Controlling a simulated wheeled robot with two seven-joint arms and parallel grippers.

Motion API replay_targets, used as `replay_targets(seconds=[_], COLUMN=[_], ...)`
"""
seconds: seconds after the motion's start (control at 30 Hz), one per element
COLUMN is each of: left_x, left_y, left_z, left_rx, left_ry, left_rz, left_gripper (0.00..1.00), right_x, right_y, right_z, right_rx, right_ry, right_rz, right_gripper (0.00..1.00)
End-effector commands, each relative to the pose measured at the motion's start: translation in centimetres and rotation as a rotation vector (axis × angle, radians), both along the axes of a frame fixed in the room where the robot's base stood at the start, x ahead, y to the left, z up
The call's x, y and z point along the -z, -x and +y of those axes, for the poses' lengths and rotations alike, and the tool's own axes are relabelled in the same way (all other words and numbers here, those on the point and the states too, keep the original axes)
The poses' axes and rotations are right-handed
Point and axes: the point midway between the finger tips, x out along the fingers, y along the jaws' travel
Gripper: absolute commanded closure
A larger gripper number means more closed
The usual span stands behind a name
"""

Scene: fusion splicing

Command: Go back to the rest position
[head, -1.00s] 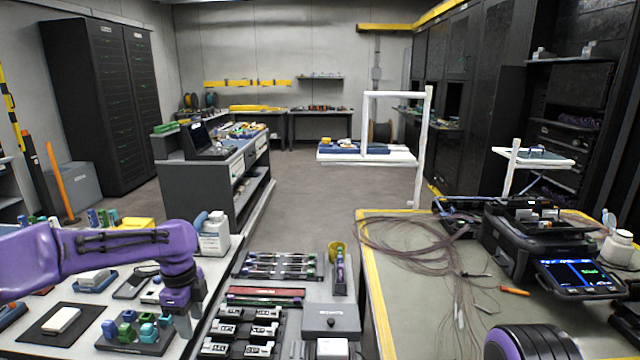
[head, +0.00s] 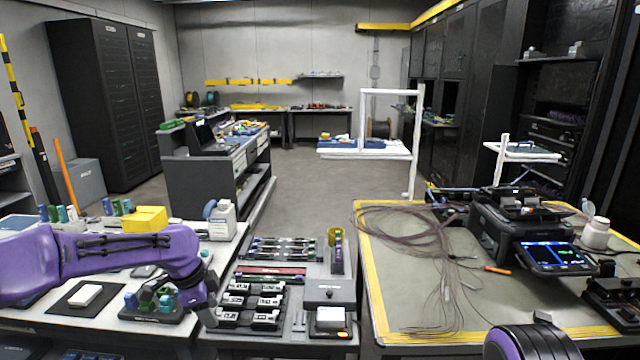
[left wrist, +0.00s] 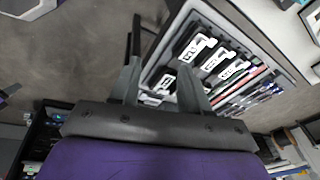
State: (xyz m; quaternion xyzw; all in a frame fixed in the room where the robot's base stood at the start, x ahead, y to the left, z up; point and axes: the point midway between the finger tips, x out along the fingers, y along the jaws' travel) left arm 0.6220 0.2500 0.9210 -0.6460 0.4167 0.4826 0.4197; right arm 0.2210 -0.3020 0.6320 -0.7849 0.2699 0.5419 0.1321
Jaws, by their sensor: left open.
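My left arm is purple and reaches in from the left over the left table in the head view. Its gripper (head: 208,312) points down at the gap between the left table and the middle tool cart. In the left wrist view the two grey fingers (left wrist: 158,88) are apart with nothing between them. The cart's tray with black-and-white modules (left wrist: 205,55) lies beyond the fingertips. Of my right arm only a purple, black-banded part shows at the bottom of the head view; its gripper is not visible.
The middle cart holds black modules (head: 262,288), a grey box (head: 328,291) and a red strip (head: 270,270). The right table (head: 400,312) has coiled fibre (head: 405,225), a fusion splicer (head: 500,228), its lit screen (head: 553,256) and a white bottle (head: 596,233). The left table bears a tray with coloured pieces (head: 152,303).

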Motion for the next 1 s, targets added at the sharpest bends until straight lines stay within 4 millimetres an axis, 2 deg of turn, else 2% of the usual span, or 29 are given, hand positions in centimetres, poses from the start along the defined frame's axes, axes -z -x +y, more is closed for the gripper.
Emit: replay_targets(seconds=[0.17,0.27,0.37,0.47,0.57,0.6,0.67,0.7,0.77,0.8,0.9,1.0], left_x=[1.2,2.6,5.2,9.7,15.4,17.7,20.8,22.4,24.3,25.2,26.6,27.5], left_y=[-1.1,-1.5,-1.1,0.7,4.8,7.3,11.7,14.7,19.5,22.8,30.4,36.2], left_z=[-2.2,-3.4,-4.7,-5.3,-4.6,-3.8,-2.2,-1.0,0.7,1.9,4.1,5.0], left_rx=[-0.218,-0.379,-0.578,-0.854,-1.182,-1.315,-1.499,-1.603,-1.727,-1.791,-1.868,-1.859], left_ry=[0.139,0.235,0.346,0.467,0.561,0.580,0.588,0.579,0.543,0.505,0.375,0.235], left_rz=[-0.084,-0.124,-0.152,-0.167,-0.183,-0.195,-0.222,-0.243,-0.276,-0.298,-0.315,-0.261], left_gripper=[0.54,0.54,0.54,0.54,0.54,0.54,0.54,0.54,0.54,0.54,0.54,0.54], right_x=[0.0,0.0,0.0,0.0,0.0,0.0,0.0,0.0,0.0,0.0,0.0,0.0], right_y=[0.0,0.0,0.0,0.0,0.0,0.0,0.0,0.0,0.0,0.0,0.0,0.0], right_z=[0.0,0.0,0.0,0.0,0.0,0.0,0.0,0.0,0.0,0.0,0.0,0.0], right_rx=[0.000,0.000,0.000,0.000,0.000,0.000,0.000,0.000,0.000,0.000,0.000,0.000], right_ry=[-0.001,-0.001,-0.001,-0.001,-0.001,-0.001,-0.001,-0.001,-0.001,-0.001,-0.001,0.000], right_rz=[0.001,0.001,0.001,0.001,0.001,0.001,0.001,0.001,0.001,0.001,0.001,0.001], right_gripper=[0.66,0.66,0.66,0.66,0.66,0.66,0.66,0.66,0.66,0.66,0.66,0.66])
